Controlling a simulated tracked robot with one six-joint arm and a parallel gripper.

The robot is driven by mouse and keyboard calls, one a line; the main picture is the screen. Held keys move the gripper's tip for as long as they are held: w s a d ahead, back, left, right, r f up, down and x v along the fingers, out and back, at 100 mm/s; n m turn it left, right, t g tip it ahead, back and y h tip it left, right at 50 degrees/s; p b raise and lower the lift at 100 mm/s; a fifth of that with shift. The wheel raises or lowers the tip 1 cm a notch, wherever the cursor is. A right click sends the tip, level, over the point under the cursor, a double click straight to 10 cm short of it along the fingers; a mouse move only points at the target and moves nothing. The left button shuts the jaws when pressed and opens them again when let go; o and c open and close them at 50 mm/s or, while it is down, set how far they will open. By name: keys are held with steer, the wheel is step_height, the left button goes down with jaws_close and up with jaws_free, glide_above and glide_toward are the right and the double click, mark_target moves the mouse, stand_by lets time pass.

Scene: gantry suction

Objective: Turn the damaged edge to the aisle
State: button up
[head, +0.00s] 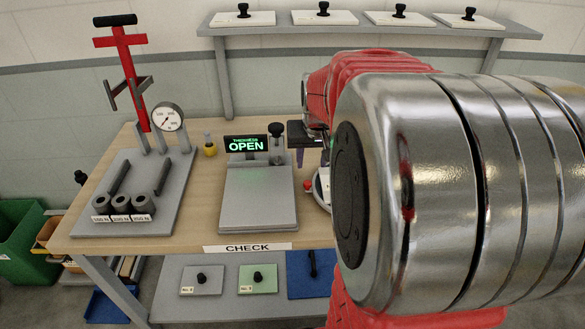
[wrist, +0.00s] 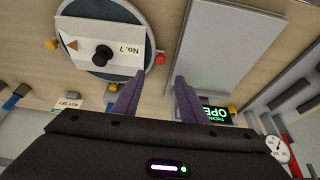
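A white plate (wrist: 120,58) marked No. 7, with a black knob (wrist: 102,55) and a brown triangle (wrist: 71,44) near one edge, lies on a round dark turntable (wrist: 130,12) in the wrist view. I cannot make out damage on its edges. In the head view my arm hides most of the turntable (head: 323,190). My gripper (wrist: 165,77) is open and empty, its two purple fingers apart. In the wrist view the fingertips appear between the turntable and a grey slab, beside the plate and apart from the knob. In the head view one finger shows above the table.
The thickness gauge (head: 245,144) reads OPEN above its grey slab (head: 258,195). A red press (head: 135,75) with a dial and weights stands at the left of the table. A red button (wrist: 160,58) and a yellow one (wrist: 51,45) flank the turntable. Knobbed plates sit on the shelves above and below.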

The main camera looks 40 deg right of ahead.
mark_target(309, 182)
steer(key=x, duration=1.3)
steer(key=shift+c, duration=0.4)
jaws_close()
steer(key=shift+s+d, duration=0.1)
steer(key=shift+d, duration=0.15)
steer(key=shift+a, duration=0.15)
